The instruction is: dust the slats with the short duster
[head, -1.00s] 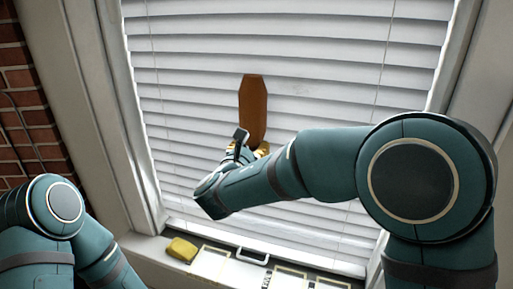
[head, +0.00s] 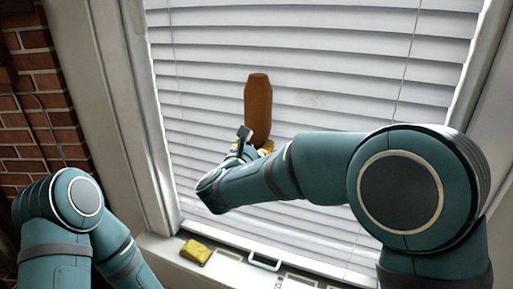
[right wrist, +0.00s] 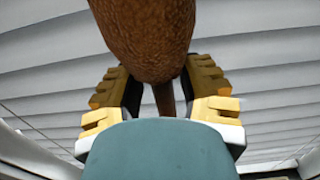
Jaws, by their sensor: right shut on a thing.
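The short duster (head: 258,108) is brown with a long rounded head, and it stands nearly upright in front of the blind. My right gripper (head: 258,148) is shut on its lower end, mostly hidden behind my arm. In the right wrist view, the duster's textured head (right wrist: 150,35) fills the top middle, and its thin handle runs between the yellow-padded fingers of my right gripper (right wrist: 163,95). The white slats (head: 350,75) lie behind the duster; I cannot tell whether it touches them. A faint speckled mark shows right of the duster. My left gripper is out of view.
A yellow block (head: 195,251) like a sponge lies on the sill below the blind. A white handle-shaped piece (head: 264,262) and flat framed items are beside it. The window frame (head: 138,120) and a brick wall (head: 40,110) bound the left side.

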